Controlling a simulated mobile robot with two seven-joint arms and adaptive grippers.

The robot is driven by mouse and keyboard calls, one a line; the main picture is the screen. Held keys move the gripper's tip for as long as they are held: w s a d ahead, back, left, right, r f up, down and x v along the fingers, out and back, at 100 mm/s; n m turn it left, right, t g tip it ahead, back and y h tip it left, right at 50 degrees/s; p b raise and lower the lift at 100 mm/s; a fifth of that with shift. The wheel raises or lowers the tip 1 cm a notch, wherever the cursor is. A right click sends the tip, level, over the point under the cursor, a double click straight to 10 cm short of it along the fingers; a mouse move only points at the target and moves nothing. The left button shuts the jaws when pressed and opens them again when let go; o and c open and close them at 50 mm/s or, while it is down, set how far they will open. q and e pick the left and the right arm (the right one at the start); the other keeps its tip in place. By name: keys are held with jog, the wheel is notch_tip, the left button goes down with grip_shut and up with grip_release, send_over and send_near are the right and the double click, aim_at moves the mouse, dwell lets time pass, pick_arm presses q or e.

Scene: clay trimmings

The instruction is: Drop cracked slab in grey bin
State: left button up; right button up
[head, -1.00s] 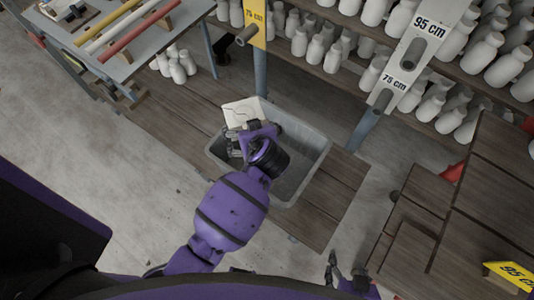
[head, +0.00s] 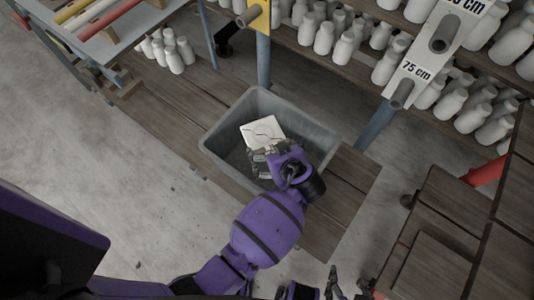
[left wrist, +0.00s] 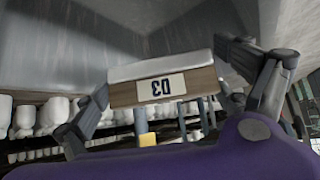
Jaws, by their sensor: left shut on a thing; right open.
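The cracked slab (head: 262,131) is a pale square tile with a dark crack line across its face. My left gripper (head: 262,158) is shut on its near edge and holds it over the opening of the grey bin (head: 318,137). In the left wrist view the slab (left wrist: 163,72) shows edge-on between the fingers of my left gripper (left wrist: 170,90), with a label reading 03 on its side. Bin walls fill the upper part of that view. I cannot tell whether the slab touches the bin. My right gripper (head: 337,284) is open and empty at the bottom edge.
The bin stands on a low wooden deck (head: 165,115). Shelves of white bottles (head: 392,55) stand behind it, with a post marked 75 cm (head: 412,75) at right. A table with coloured rods (head: 100,20) is at upper left. Wooden boxes (head: 440,225) stand at right.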

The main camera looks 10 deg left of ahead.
pick_arm(q)
jog(key=shift+f+b, duration=0.35)
jog(key=shift+f, duration=0.3)
jog(key=shift+w, duration=0.1)
jog(key=o, duration=1.2)
jog(key=v, duration=0.7)
jog(key=shift+s+r, duration=0.2)
jog(key=shift+d, duration=0.1)
